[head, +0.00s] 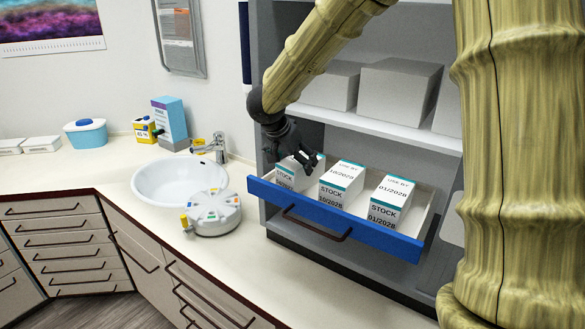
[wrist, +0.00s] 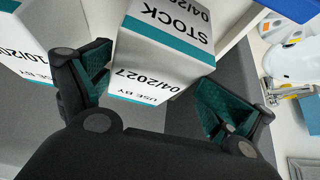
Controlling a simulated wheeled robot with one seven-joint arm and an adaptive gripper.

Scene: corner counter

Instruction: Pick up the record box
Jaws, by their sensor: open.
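Three white boxes with teal bands, labelled STOCK, USE BY and a date, stand in a pulled-out blue-fronted drawer (head: 330,223). The left box (head: 284,180) is partly hidden by my gripper (head: 291,158) in the head view. The middle box (head: 340,182) reads 10/2028 and the right box (head: 390,201) reads 01/2028. In the wrist view, the left box reads 04/2027 (wrist: 160,68) and lies between the two open fingers of my gripper (wrist: 155,92), with no clear grip on it. I cannot tell from the labels which is the record box.
The middle box (wrist: 28,40) is close beside my left finger in the wrist view. Grey boxes (head: 398,90) stand on the shelf above the drawer. A round white device (head: 213,212) and a sink (head: 178,183) are on the counter to the left.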

